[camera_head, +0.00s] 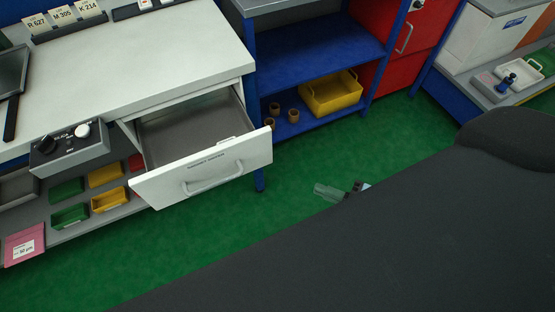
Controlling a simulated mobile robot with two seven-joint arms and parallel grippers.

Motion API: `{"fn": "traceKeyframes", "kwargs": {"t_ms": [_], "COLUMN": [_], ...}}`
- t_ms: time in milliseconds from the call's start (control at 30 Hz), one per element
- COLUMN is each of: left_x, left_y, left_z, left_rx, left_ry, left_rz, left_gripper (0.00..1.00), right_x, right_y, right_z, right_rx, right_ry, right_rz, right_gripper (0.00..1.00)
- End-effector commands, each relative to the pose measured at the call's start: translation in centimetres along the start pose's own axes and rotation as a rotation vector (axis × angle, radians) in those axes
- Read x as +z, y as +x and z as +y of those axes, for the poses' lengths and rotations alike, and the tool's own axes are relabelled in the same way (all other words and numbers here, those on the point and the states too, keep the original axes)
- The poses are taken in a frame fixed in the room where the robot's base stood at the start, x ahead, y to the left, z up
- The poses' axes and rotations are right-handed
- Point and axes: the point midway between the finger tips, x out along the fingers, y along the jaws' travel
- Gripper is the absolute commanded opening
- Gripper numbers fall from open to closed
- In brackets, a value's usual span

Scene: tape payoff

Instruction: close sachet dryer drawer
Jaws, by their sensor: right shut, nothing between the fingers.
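The sachet dryer drawer (203,171) is pulled out from under the white worktop. Its white front has a label strip and a pale bar handle (212,182). The grey inside of the drawer shows, and it looks empty. My right gripper (326,191) is to the right of the drawer front, over the green floor and apart from the drawer. Only its fingertip end shows; it is shut and empty. The rest of it is hidden behind a large dark part of my own body. My left gripper is not in view.
A control box (69,151) with knobs is left of the drawer. Several small coloured bins sit on the shelf below. A blue shelf unit (318,60) holding a yellow tray (331,94) stands right of the drawer. Green floor (290,200) is free before the drawer front.

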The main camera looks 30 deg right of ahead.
Motion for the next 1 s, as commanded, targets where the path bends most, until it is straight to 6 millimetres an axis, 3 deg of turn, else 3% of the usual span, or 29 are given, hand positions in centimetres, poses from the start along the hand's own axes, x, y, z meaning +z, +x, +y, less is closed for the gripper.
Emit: {"fn": "traceKeyframes", "kwargs": {"t_ms": [100, 200, 567, 1000], "left_x": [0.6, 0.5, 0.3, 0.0], "left_y": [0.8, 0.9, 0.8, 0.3], "left_z": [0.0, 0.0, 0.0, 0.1], "left_rx": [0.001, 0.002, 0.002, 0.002], "left_ry": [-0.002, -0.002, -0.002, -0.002], "left_rz": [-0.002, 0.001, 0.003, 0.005], "left_gripper": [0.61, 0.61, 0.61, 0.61], "right_x": [1.1, 1.4, 1.2, -0.2], "right_y": [0.7, 0.9, 2.0, 9.5], "right_z": [1.1, 1.9, 2.4, 2.8], "right_rx": [0.036, 0.057, 0.068, 0.071], "right_ry": [-0.201, -0.286, -0.309, -0.307], "right_rz": [0.115, 0.163, 0.176, 0.175], "right_gripper": [0.0, 0.0, 0.0, 0.0]}}
